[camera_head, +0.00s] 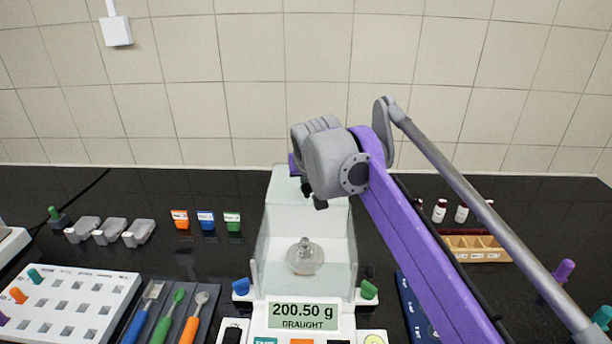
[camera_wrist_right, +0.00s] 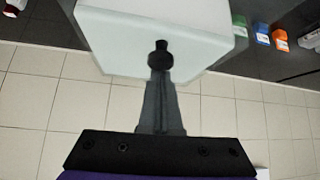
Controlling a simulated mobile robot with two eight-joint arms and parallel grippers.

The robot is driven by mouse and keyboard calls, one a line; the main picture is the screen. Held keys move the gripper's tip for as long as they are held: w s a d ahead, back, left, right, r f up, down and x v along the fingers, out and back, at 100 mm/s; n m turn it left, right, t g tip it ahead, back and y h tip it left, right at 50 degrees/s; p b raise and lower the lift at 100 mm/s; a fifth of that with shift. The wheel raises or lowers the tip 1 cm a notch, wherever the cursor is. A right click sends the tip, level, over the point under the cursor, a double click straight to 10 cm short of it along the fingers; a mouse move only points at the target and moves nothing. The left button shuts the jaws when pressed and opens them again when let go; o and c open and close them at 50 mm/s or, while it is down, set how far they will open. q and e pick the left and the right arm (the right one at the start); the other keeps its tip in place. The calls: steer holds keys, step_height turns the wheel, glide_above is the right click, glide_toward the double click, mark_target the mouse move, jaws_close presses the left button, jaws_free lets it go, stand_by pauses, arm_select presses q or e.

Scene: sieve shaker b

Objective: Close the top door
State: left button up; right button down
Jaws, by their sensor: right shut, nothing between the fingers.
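The balance stands in the middle of the head view, its clear glass chamber (camera_head: 258,235) holding a metal weight (camera_head: 305,257). Its display (camera_head: 297,315) reads 200.50 g and DRAUGHT. A pale top panel (camera_head: 282,187) shows at the back of the chamber, partly hidden by my right arm; it also fills the upper middle of the right wrist view (camera_wrist_right: 110,30). My right gripper (camera_wrist_right: 160,62) is shut and empty, its tips at a small black knob (camera_wrist_right: 161,45) near the panel's edge. I cannot tell whether they touch. My left gripper is out of view.
Blue (camera_head: 241,286) and green (camera_head: 369,289) knobs flank the balance's front. A tool tray, a white peg rack (camera_head: 70,300) and coloured boxes (camera_head: 206,220) lie left. A wooden rack (camera_head: 478,249) and small bottles (camera_head: 461,212) stand right. The tiled wall is close behind.

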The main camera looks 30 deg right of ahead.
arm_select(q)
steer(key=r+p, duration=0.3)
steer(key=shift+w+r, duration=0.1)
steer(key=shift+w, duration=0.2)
arm_select(e)
steer(key=s+a, duration=0.4)
steer(key=s, duration=0.3)
steer(key=s+a, duration=0.4)
steer(key=s, duration=0.3)
steer(key=shift+s+a, duration=0.2)
steer(key=shift+a, duration=0.15)
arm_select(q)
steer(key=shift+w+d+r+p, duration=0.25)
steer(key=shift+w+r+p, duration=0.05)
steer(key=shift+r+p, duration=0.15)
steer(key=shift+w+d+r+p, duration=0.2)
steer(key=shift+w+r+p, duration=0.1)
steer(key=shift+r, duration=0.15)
arm_select(e)
step_height(320, 180, up, 8)
steer(key=s+a, duration=0.1)
steer(key=s, duration=0.1)
steer(key=shift+s, duration=0.15)
